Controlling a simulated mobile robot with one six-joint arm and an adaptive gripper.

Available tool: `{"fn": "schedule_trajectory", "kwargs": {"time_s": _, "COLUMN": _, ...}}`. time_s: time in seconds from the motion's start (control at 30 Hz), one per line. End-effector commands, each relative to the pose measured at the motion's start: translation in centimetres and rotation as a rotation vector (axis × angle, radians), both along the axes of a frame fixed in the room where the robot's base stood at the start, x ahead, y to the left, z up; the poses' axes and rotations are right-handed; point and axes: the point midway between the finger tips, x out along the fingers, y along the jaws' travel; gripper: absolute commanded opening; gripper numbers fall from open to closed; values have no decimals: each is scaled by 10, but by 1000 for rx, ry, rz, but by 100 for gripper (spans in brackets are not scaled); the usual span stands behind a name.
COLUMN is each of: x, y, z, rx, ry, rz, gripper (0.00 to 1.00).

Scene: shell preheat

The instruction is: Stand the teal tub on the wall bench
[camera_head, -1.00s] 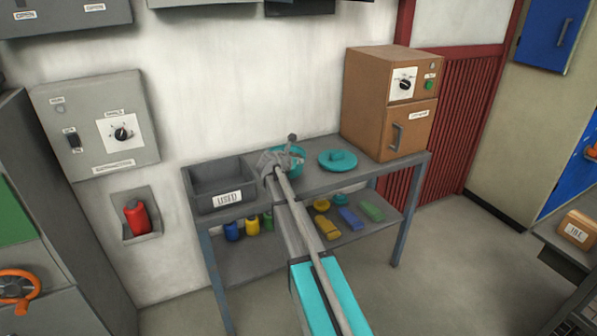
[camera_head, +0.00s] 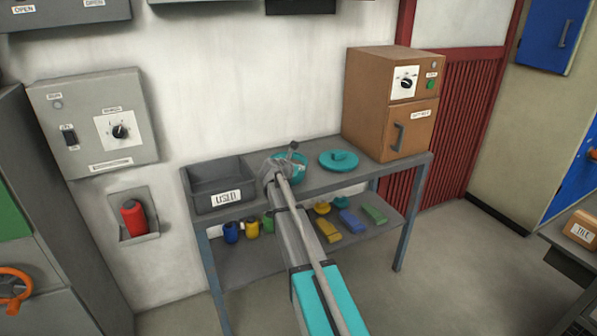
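The teal tub (camera_head: 296,172) shows at the wall bench (camera_head: 325,180), mostly hidden behind my gripper. It looks upright, and I cannot tell whether its base touches the bench top. My gripper (camera_head: 284,164) is right at the tub, overlapping its near left side. The fingers are too small and covered to show whether they are shut on it. A round teal lid with a raised handle (camera_head: 339,160) lies flat on the bench, right of the tub.
A grey bin marked USED (camera_head: 222,198) stands left on the bench. A brown oven (camera_head: 385,115) stands at its right end. The lower shelf holds blue, yellow and green bottles (camera_head: 252,226) and coloured blocks (camera_head: 352,221). A grey control box (camera_head: 95,120) hangs left.

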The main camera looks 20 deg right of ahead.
Motion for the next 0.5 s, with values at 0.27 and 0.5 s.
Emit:
{"fn": "schedule_trajectory", "kwargs": {"time_s": 0.27, "x": 0, "y": -1, "z": 0, "rx": 0, "ry": 0, "rz": 0, "gripper": 29}}
{"fn": "schedule_trajectory", "kwargs": {"time_s": 0.5, "x": 0, "y": -1, "z": 0, "rx": 0, "ry": 0, "rz": -1, "gripper": 43}}
